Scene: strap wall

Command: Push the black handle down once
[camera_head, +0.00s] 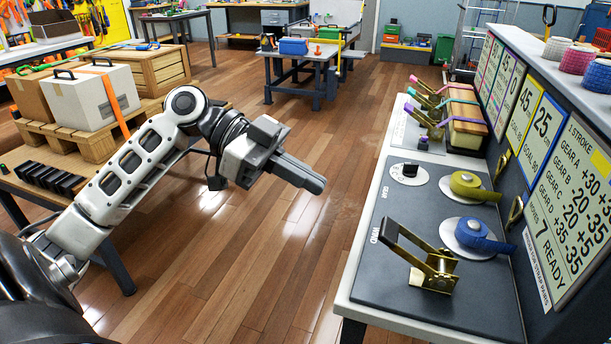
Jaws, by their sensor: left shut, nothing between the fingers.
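The black handle (400,241) belongs to a brass ratchet (438,270) at the front of the dark panel. It is tilted up, rising to the left from the ratchet. My left gripper (312,183) is shut and empty. It hangs over open floor, left of the panel and apart from the handle. My right gripper does not show.
A yellow strap roll (474,187), a blue strap roll (471,230) and a gear dial (409,174) sit on the dark panel (385,285). Signs (567,185) cover the wall at right. A pallet table with a white box (92,97) stands at left.

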